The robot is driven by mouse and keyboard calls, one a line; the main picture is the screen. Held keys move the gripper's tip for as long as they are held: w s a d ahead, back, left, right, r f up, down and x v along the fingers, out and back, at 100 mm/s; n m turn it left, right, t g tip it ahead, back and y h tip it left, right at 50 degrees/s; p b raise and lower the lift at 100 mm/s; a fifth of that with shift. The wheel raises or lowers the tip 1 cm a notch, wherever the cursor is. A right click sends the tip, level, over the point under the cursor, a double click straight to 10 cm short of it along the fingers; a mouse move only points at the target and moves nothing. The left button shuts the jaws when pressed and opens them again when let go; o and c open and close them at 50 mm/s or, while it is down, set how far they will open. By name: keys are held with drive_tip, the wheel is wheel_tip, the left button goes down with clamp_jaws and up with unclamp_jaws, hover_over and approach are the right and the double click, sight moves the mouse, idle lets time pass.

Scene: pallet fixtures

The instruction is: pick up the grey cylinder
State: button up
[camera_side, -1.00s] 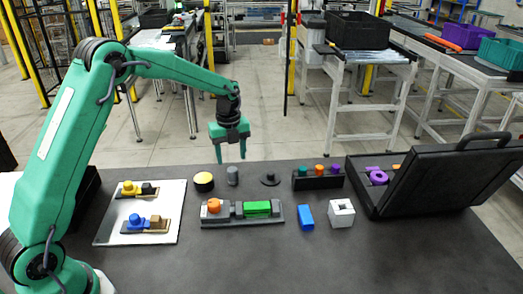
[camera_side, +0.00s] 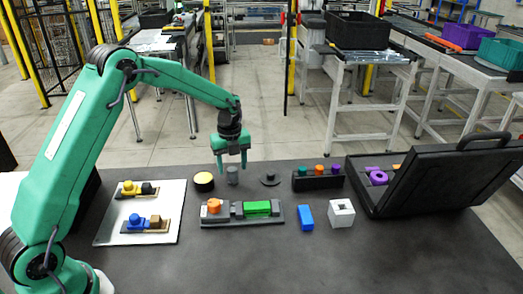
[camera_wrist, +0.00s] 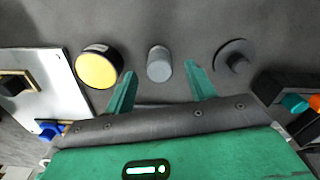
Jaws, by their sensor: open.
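The grey cylinder (camera_side: 232,175) stands upright on the dark table, between a yellow-topped black cylinder and a dark knobbed disc. In the wrist view the grey cylinder (camera_wrist: 159,64) lies between and just beyond my open fingertips, with a gap on either side. My gripper (camera_side: 232,166) is teal and open, pointing down over the cylinder. It also shows in the wrist view (camera_wrist: 160,70) with both fingers spread and nothing held. In the side view the fingers partly overlap the cylinder, so I cannot tell their exact height above the table.
The yellow-topped cylinder (camera_side: 204,181) is close on the left and the dark disc (camera_side: 270,180) on the right. A fixture (camera_side: 235,221) with orange and green parts lies in front. A white plate (camera_side: 110,233), blue block (camera_side: 306,217), white block (camera_side: 341,213) and open black case (camera_side: 430,185) are around.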

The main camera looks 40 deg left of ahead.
sight(232, 169)
drive_tip(key=shift+f, duration=2.15)
drive_tip(key=c, duration=1)
